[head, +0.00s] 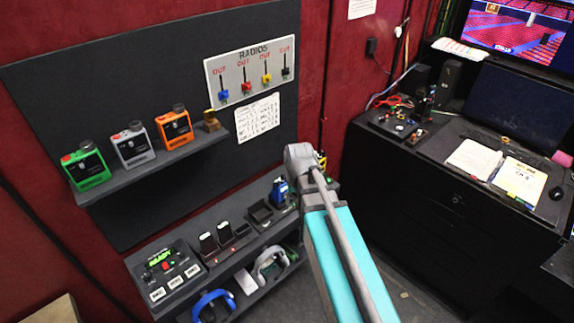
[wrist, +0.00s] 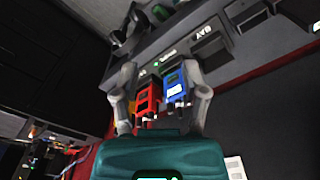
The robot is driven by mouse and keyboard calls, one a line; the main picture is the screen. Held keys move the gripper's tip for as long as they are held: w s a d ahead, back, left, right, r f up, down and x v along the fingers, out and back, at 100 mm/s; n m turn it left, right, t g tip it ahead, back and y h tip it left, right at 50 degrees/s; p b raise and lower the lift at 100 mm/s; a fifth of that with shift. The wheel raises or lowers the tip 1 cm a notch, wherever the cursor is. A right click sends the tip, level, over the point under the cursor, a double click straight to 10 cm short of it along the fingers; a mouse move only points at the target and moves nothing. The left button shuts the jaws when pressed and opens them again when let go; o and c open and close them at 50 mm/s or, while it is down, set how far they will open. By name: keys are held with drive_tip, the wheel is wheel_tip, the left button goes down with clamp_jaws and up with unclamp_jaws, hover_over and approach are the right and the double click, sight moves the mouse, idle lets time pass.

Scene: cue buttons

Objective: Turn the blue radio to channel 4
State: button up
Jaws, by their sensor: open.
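The blue radio (head: 279,190) stands upright in a charger on the lower shelf, just left of my arm in the head view. In the wrist view the blue radio (wrist: 181,83) is close, beside a red radio (wrist: 147,98). My gripper (wrist: 161,72) is open in the wrist view, with one finger left of the red radio and the other right of the blue one. I cannot tell whether either finger touches a radio. Small knobs show on the radios' ends, but the channel setting is too small to read. In the head view my arm hides the gripper and the red radio.
The lower shelf (head: 215,262) also holds black chargers and a control box (head: 166,273) with a green display. Headsets sit beneath. Green, grey and orange boxes stand on the upper shelf (head: 150,165). A RADIOS board (head: 250,75) hangs above. A black desk (head: 430,190) stands right.

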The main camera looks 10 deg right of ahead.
drive_tip(key=w+r+m+p, duration=0.2)
drive_tip(key=w+r+m, duration=0.1)
drive_tip(key=w, duration=0.6)
drive_tip(key=w+d+r+m+p, duration=0.1)
drive_tip(key=w+r+m+p, duration=0.2)
drive_tip(key=w, duration=0.7)
drive_tip(key=shift+d+r, duration=0.2)
drive_tip(key=shift+r, duration=0.05)
drive_tip(key=shift+f, duration=0.15)
wheel_tip(320, 180, down, 14)
drive_tip(key=b, duration=1.3)
drive_tip(key=shift+w+a+r+b, duration=0.1)
drive_tip(key=shift+a+r+b, duration=0.05)
drive_tip(key=shift+r+b, duration=0.15)
drive_tip(key=shift+c, duration=0.3)
